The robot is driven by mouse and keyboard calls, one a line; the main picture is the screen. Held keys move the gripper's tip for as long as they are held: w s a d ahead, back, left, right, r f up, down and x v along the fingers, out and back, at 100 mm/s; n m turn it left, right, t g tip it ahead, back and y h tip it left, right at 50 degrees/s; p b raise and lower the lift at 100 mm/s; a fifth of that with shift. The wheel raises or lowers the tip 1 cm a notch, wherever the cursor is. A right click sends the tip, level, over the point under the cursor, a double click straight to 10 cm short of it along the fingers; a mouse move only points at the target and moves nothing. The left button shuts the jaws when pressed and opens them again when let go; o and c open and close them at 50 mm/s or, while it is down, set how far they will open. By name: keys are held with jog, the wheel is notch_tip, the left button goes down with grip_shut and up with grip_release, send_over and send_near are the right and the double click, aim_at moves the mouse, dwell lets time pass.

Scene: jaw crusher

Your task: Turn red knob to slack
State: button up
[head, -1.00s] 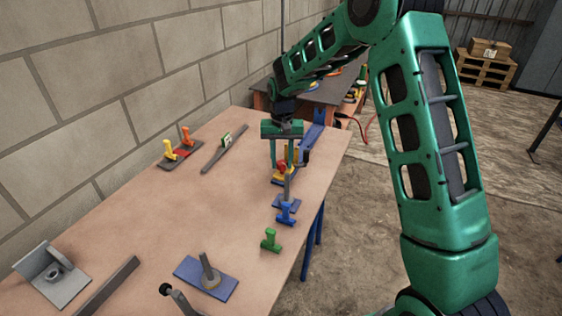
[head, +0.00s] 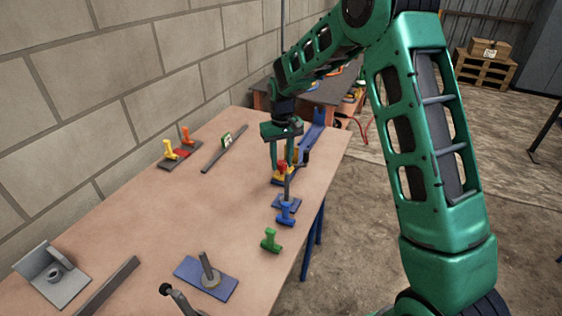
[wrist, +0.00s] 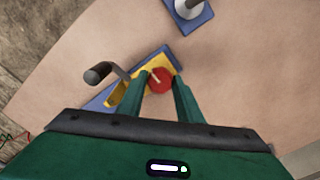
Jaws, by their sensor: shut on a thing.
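The red knob (wrist: 160,80) sits on a yellow part (wrist: 133,82) on a blue base in the wrist view. A pale mark shows on the knob's top at its left. In the head view the red knob (head: 282,164) shows small and partly covered, on the yellow part near the table's far right edge. My gripper (wrist: 161,78) points down, with its two green fingers on either side of the knob, shut on it. It also shows in the head view (head: 281,169). The knob's side contacts are partly hidden by the fingers.
A dark-ended crank handle (wrist: 99,73) stands beside the yellow part. A blue base with a grey post (head: 287,202) and blue and green T-shaped pieces (head: 270,240) stand nearer. A grey bar (head: 222,152) lies left. The table's middle (head: 190,215) is clear.

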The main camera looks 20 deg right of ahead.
aim_at(282, 162)
jog(key=shift+w+a+r, duration=0.1)
jog(key=shift+a+r, duration=0.05)
jog(key=shift+a, duration=0.05)
jog(key=o, duration=1)
jog(key=shift+o, duration=0.2)
jog(key=shift+d, duration=0.1)
notch_tip(282, 162, up, 11)
jog(key=shift+f, duration=0.2)
jog(key=shift+d, duration=0.1)
